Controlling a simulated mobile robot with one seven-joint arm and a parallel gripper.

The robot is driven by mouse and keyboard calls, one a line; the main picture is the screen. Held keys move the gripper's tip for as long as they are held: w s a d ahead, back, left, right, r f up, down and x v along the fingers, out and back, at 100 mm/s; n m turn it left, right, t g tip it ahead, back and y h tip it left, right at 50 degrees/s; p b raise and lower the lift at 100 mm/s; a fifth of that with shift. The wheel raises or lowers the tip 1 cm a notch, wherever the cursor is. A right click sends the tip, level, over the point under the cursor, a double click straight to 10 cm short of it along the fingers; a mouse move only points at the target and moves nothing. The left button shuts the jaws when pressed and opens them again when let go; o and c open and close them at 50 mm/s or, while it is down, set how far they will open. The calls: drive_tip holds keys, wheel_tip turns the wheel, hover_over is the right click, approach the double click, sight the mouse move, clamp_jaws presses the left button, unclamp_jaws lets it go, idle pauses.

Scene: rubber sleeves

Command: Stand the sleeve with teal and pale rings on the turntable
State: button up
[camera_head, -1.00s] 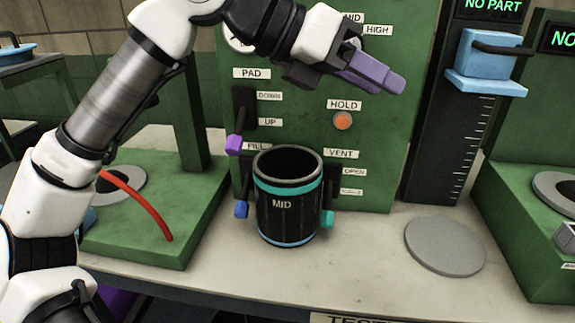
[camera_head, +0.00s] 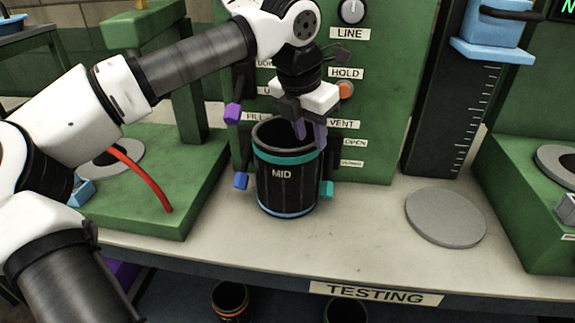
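The black sleeve (camera_head: 287,190), marked MID, stands upright on the bench in front of the green panel. It has a teal ring near its top and a pale blue ring at its base. My gripper (camera_head: 309,138) points down at the sleeve's far right rim. Its two purple fingers show a gap between them. The fingertips overlap the rim in the picture; I cannot tell whether they touch it or which lies inside. A flat grey round disc (camera_head: 445,217), which looks like the turntable, lies bare on the bench to the right.
The green panel (camera_head: 385,80) with knobs and levers rises just behind the sleeve. A dark scaled column (camera_head: 455,110) with a blue carriage stands behind the disc. A green base with a red hose (camera_head: 146,182) is at left. More sleeves (camera_head: 230,298) sit below the bench front.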

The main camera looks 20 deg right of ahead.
sight(314, 143)
drive_tip(key=shift+p+x, duration=0.8)
drive_tip(key=shift+x, duration=2.15)
drive_tip(key=shift+d+r, duration=0.1)
drive_tip(key=shift+d, duration=0.05)
clamp_jaws()
drive_tip(key=shift+r, duration=0.1)
